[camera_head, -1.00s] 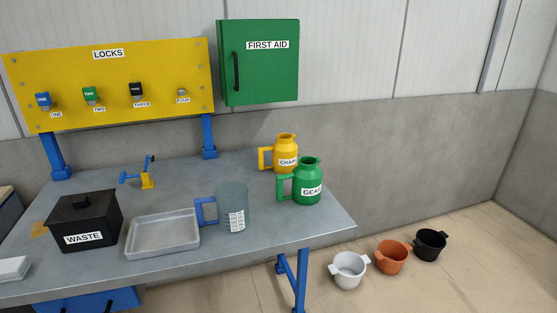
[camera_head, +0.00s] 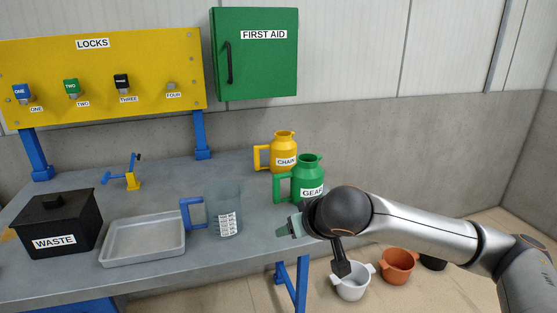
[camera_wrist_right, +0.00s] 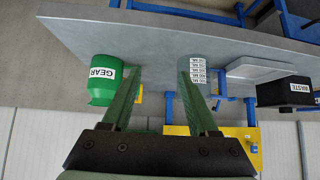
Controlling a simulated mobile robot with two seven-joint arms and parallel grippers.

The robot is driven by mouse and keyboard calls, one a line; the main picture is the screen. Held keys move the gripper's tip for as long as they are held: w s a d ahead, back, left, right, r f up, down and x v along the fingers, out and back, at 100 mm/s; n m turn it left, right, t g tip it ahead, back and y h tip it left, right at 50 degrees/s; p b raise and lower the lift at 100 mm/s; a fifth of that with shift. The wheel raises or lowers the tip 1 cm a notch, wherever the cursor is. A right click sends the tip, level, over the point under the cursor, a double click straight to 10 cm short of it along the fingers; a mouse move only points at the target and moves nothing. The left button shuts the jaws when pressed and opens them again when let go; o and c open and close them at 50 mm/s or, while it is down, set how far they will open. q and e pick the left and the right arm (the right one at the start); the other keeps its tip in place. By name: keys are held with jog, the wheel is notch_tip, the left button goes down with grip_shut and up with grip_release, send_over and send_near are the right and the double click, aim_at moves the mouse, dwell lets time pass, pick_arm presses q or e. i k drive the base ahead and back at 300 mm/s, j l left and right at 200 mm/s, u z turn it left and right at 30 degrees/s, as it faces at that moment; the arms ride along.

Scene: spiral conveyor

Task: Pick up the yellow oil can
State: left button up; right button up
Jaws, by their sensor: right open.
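The yellow oil can (camera_head: 284,149), labelled CHAIN, stands upright at the back right of the grey table, its handle to the left. The green can (camera_head: 308,176), labelled GEAR, stands just in front and hides part of its lower right. My right gripper (camera_head: 287,231) is in front of the green can near the table's right front edge, apart from the yellow can. In the right wrist view, my right gripper (camera_wrist_right: 157,82) is open with nothing between its fingers. The green can (camera_wrist_right: 102,82) is left of the fingers there; the yellow can is mostly hidden. My left gripper is not in view.
A measuring jug (camera_head: 225,210), a grey tray (camera_head: 144,241) and a black WASTE bin (camera_head: 55,225) stand left on the table (camera_head: 240,262). A small blue-yellow tool (camera_head: 130,180) lies behind. White (camera_head: 352,287) and orange (camera_head: 398,264) pots stand on the floor at right.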

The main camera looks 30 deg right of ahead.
aim_at(283, 150)
jog(key=i+l, duration=0.15)
jog(key=i, duration=0.3)
jog(key=i+l, duration=0.2)
jog(key=i, duration=0.2)
jog(key=i+l, duration=0.15)
jog(key=i, duration=0.3)
